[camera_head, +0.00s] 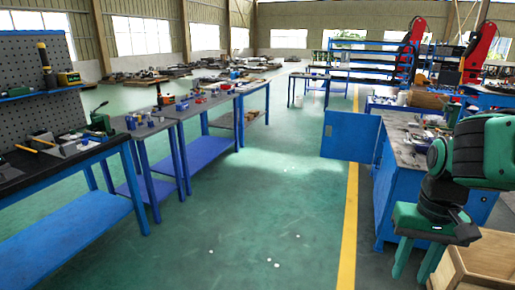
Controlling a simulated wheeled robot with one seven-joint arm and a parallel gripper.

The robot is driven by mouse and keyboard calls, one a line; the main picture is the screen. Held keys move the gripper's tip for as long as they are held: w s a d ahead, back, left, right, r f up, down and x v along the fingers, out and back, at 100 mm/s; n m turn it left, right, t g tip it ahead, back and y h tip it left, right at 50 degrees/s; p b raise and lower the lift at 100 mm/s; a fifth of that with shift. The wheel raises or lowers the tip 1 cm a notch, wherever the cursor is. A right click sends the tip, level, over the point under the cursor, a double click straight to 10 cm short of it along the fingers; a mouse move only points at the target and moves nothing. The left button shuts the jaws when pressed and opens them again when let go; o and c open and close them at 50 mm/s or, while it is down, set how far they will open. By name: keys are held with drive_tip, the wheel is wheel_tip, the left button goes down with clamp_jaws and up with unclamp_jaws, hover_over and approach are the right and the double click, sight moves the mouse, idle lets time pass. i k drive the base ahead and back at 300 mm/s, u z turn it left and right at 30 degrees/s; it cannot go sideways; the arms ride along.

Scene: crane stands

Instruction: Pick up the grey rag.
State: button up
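I cannot make out a grey rag for certain anywhere in the head view. My gripper (416,262) hangs at the lower right with its two green fingers pointing down. The fingers are apart, with nothing visible between them.
Blue-legged workbenches with tools line the left, the nearest (72,221) beside a pegboard (40,92). A blue cabinet door (349,134) stands open into the aisle. The green floor (265,215) between the rows is mostly clear. A yellow line (350,225) runs along it.

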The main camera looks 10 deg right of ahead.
sight(413, 125)
drive_tip(key=z, duration=0.2)
drive_tip(key=i, duration=1.3)
drive_tip(key=z, duration=0.6)
drive_tip(key=i, duration=1.2)
drive_tip(key=z, duration=0.95)
drive_tip(key=i, duration=1)
drive_tip(key=z, duration=0.45)
